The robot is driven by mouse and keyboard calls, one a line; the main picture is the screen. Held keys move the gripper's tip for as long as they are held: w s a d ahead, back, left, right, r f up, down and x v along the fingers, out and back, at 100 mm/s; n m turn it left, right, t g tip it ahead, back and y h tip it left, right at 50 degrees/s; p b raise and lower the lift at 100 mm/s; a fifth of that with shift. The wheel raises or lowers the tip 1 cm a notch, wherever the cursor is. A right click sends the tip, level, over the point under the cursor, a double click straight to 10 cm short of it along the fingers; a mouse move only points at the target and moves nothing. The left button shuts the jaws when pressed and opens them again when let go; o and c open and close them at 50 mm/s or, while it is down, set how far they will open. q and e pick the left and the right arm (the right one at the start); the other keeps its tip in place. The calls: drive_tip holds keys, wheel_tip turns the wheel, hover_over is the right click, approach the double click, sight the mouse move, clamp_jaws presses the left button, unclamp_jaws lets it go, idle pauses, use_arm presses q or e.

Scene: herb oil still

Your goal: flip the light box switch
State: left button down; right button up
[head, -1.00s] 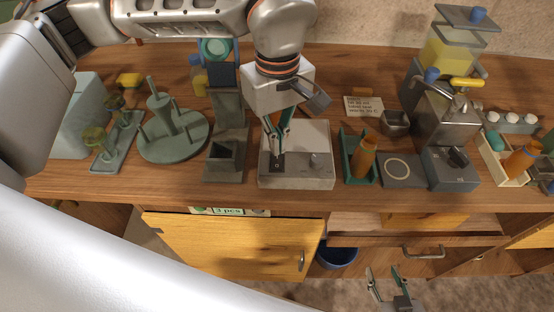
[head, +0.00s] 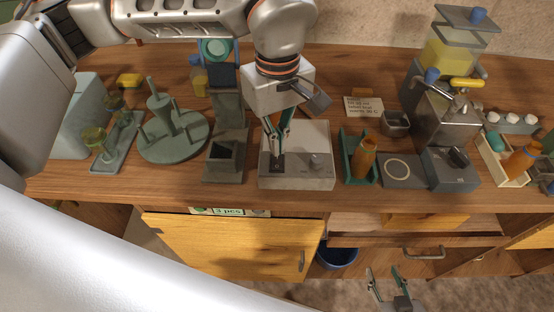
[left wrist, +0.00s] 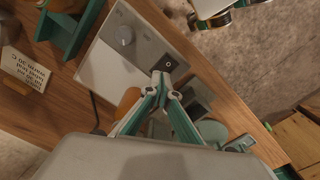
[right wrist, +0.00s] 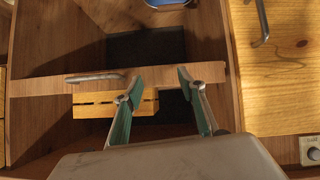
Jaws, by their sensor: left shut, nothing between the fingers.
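The light box (head: 315,181) is a pale grey box with a white top panel and a knob, on the wooden counter. Its dark switch (head: 277,166) is on the front left of the top. In the left wrist view, the switch (left wrist: 169,66) shows an "O" mark on its exposed end. My left gripper (head: 277,157) is shut and empty, pointing down at the switch. Its fingertips (left wrist: 160,83) overlap the switch's near edge; I cannot tell whether they touch it. My right gripper (head: 382,271) is open and empty, low in front of the counter; it also shows in the right wrist view (right wrist: 159,75).
A grey press-like stand (head: 226,170) is close left of the light box. A green tray (head: 347,168) with an orange bottle (head: 366,158) is close right. A note card (head: 363,107) is behind. A drawer (head: 430,247) stands open below, near my right gripper.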

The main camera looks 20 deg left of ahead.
sight(278, 157)
use_arm(q)
drive_tip(key=shift+f+b, duration=0.7)
drive_tip(key=shift+f, duration=0.5)
idle(0.6)
drive_tip(key=shift+r, duration=0.1)
drive_tip(key=shift+r+p, duration=1.25)
drive_tip(key=shift+r, duration=0.85)
drive_tip(key=shift+r+p, duration=0.85)
drive_tip(key=shift+r, duration=0.55)
